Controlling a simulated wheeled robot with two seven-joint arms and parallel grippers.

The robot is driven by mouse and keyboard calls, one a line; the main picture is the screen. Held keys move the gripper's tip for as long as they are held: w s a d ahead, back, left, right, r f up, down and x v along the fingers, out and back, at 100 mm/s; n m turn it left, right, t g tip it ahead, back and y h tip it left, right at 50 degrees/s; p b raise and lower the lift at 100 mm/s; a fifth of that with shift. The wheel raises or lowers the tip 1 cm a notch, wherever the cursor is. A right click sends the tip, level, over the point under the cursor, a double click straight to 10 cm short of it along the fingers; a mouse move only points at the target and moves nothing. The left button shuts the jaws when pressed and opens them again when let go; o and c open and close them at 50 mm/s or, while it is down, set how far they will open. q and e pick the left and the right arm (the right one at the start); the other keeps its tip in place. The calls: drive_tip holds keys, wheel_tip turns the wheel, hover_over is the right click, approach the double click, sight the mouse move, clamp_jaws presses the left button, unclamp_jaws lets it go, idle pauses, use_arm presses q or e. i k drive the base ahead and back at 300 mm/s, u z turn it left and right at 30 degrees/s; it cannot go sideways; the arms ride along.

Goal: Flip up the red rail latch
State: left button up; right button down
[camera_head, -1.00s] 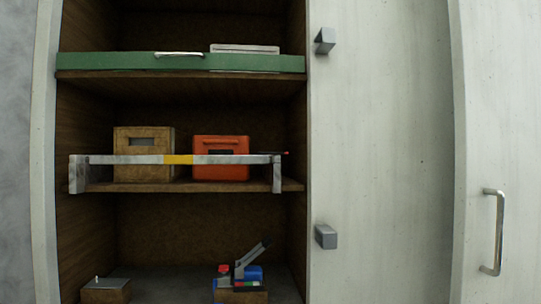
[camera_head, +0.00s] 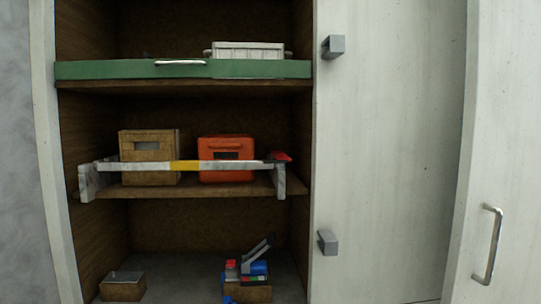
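A metal rail (camera_head: 221,166) with a yellow band runs across the front of the middle shelf. It sits between a left bracket (camera_head: 86,184) and a right bracket (camera_head: 280,181). The small red latch (camera_head: 282,156) is at the rail's right end, near the cabinet's right wall. It looks like a thin, nearly flat tab, and its exact tilt is too small to tell. Neither of my grippers is in view.
A wooden crate (camera_head: 149,149) and an orange case (camera_head: 226,146) stand behind the rail. A green drawer front (camera_head: 120,70) is above. A wooden box (camera_head: 122,288) and a blue-red clamp device (camera_head: 254,268) are on the bottom shelf. A white door (camera_head: 390,150) is at right.

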sight(281, 157)
drive_tip(key=u, duration=0.5)
drive_tip(key=i, duration=1.2)
drive_tip(key=z, duration=0.55)
